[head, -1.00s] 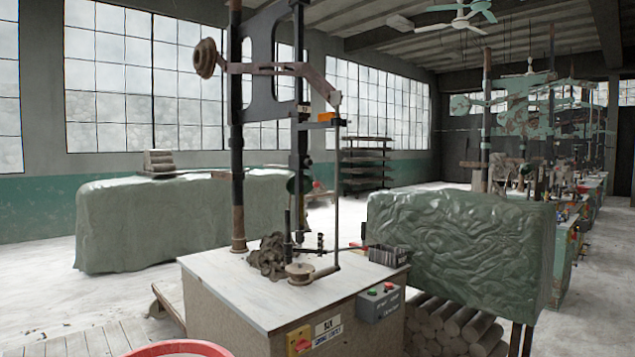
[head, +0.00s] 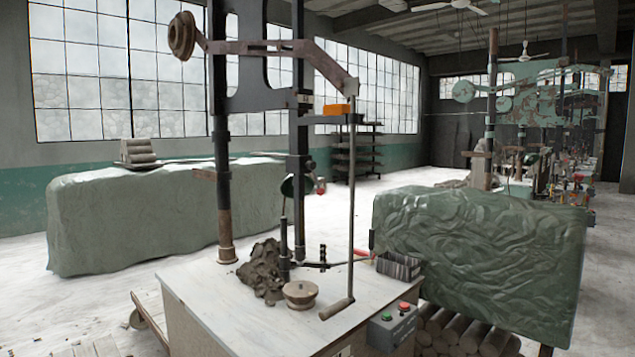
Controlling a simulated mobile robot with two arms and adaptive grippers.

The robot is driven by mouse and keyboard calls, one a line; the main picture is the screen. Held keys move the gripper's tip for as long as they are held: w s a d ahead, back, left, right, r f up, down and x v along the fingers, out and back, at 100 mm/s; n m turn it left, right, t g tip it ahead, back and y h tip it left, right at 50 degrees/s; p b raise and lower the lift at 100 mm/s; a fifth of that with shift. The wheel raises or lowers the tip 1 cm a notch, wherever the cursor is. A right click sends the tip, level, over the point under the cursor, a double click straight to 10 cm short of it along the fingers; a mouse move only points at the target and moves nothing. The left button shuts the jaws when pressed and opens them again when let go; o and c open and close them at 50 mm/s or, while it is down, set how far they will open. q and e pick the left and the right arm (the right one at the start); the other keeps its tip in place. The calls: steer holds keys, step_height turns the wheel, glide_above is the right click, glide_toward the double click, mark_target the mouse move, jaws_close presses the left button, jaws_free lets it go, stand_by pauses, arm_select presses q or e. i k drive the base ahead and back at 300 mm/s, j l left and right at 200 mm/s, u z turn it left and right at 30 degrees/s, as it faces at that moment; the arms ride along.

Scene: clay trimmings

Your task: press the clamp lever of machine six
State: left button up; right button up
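A tall jigger-type machine stands ahead on a pale-topped bench (head: 215,295). Its dark posts (head: 299,170) carry a long rusty arm (head: 265,47) with a round weight (head: 182,36) at its left end. A thin rod hangs from the arm's right end to a brown handle (head: 337,309) near the bench's front right edge. A small red-gripped lever (head: 362,253) lies low behind the rod; I cannot tell which of these is the clamp lever. A round wheel head (head: 300,293) sits beside a heap of clay trimmings (head: 260,270). Neither gripper is in view.
A control box (head: 392,325) with green and red buttons is on the bench's front right side. A dark slotted holder (head: 398,266) stands above it. A green-covered stack (head: 485,255) blocks the right; another covered block (head: 165,215) lies behind left. Pale floor is open between them.

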mark_target(311, 165)
steer(key=i+l, duration=0.1)
steer(key=l, duration=0.4)
steer(key=i+l, duration=0.25)
steer(key=i, duration=0.15)
steer(key=i+l, duration=0.25)
steer(key=i, duration=0.15)
steer(key=i+l, duration=0.25)
steer(key=i, duration=0.15)
steer(key=i+j, duration=0.5)
steer(key=i, duration=0.2)
